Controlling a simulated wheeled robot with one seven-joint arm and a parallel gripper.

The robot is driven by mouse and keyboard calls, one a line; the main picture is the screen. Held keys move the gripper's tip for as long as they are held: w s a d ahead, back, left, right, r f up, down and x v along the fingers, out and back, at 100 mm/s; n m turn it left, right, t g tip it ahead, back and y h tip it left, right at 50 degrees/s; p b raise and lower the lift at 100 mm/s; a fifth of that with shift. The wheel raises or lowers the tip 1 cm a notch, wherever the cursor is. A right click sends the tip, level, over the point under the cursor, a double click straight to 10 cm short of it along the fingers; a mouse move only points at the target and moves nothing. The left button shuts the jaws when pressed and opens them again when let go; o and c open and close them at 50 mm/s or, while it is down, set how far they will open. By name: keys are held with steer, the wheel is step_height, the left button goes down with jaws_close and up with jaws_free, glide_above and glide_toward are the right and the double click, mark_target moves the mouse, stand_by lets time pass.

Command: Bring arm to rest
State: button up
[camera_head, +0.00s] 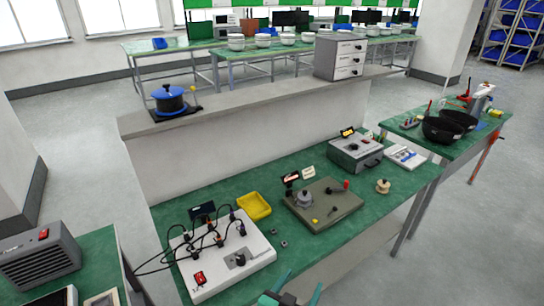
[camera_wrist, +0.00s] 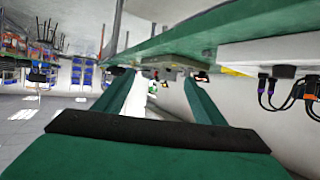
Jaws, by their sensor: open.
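My gripper (camera_head: 292,292) shows at the bottom edge of the head view, in front of the green bench's (camera_head: 318,258) near edge. Its two green fingers are apart, with nothing between them. In the wrist view, the fingers of my gripper (camera_wrist: 160,88) spread to either side of a dark crossbar, and the gap between them is empty. The bench edge (camera_wrist: 200,35) runs across the top of that tilted view. Most of my arm is out of the head view.
A white panel with black cables (camera_head: 222,258) stands on the bench near my gripper. A yellow tray (camera_head: 254,206), a grey-green plate with knobs (camera_head: 322,205) and a grey box (camera_head: 355,152) stand farther along. A grey unit (camera_head: 40,262) is at left. Floor at right is clear.

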steer(key=s+a+f+n+t+y, duration=0.1)
steer(key=s+a+f+n+y, duration=0.3)
steer(key=s, duration=0.5)
steer(key=s+a+f+n+t+y, duration=0.1)
steer(key=s+a+f, duration=0.3)
steer(key=s, duration=0.5)
steer(key=s+r+t+y, duration=0.1)
steer(key=s+r, duration=0.3)
steer(key=s, duration=1)
steer(key=shift+s+n, duration=0.25)
steer(key=shift+n, duration=0.05)
steer(key=shift+c, duration=0.4)
